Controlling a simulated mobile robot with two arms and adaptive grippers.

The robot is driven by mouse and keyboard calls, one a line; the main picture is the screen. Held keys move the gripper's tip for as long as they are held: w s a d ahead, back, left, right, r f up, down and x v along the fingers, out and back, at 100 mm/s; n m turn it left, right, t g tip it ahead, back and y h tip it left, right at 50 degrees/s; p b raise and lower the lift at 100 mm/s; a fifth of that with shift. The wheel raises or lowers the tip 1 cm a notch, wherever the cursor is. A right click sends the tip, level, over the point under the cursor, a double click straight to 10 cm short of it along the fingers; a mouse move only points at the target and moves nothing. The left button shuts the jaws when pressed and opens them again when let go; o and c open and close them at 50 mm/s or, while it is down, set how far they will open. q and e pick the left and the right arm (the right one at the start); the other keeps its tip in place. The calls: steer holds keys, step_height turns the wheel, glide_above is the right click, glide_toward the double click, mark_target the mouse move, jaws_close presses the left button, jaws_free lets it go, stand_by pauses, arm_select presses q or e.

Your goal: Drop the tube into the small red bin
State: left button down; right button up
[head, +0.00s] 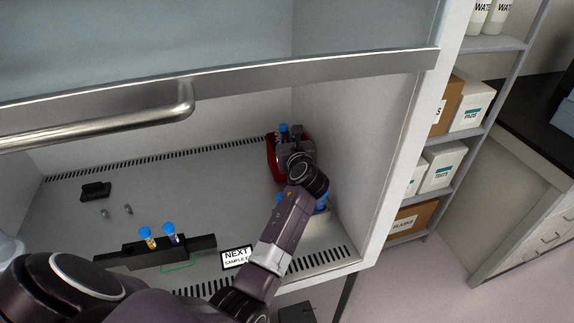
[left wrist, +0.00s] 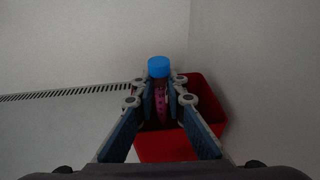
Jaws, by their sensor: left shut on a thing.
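My left gripper (head: 285,142) is at the far right corner of the cabinet floor, over the small red bin (head: 271,163). The left wrist view shows this gripper (left wrist: 161,98) shut on an upright tube (left wrist: 160,105) with a blue cap and pinkish-purple contents. The red bin (left wrist: 168,148) shows around and behind the fingers, and the tube overlaps its opening. I cannot tell how deep the tube's lower end reaches. In the head view a blue cap (head: 283,128) shows beside the fingers. My right gripper is not in view.
A black rack (head: 198,247) near the front holds two blue-capped tubes, with a sign (head: 237,258) beside it. A small black object (head: 95,191) lies at the left. The cabinet's right wall (head: 350,150) is close to my arm. The raised sash (head: 250,88) crosses above.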

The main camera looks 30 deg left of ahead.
arm_select(q)
steer(key=c, duration=1.9)
jaws_free()
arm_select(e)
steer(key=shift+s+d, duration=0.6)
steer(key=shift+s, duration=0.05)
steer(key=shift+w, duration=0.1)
arm_select(q)
steer(key=shift+s+d, duration=0.25)
steer(key=v, duration=1.1)
steer(key=shift+s+d, duration=0.1)
steer(key=shift+d, duration=0.05)
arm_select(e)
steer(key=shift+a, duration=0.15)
